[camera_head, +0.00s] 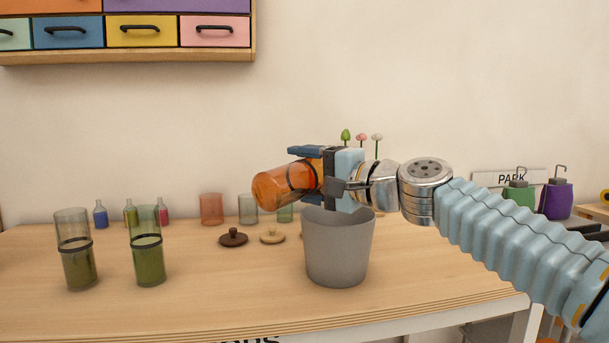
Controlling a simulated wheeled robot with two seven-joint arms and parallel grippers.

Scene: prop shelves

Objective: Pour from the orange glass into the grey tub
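The orange glass (282,187) is held in my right gripper (322,175), which is shut on it. The glass lies tilted nearly on its side above the grey tub, its visible end toward the left and slightly down. The gripper covers its other end. The grey tub (338,250) stands upright on the wooden table, just below and a little right of the glass. Its inside is mostly hidden, and I cannot see any stream between glass and tub. My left gripper is not in view.
Two tall glasses with green contents (76,265) (148,260) stand at the left of the table (220,300). Behind are small bottles (130,213), a red glass (211,209), a clear glass (248,209) and lids (233,237). The table's front left is clear.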

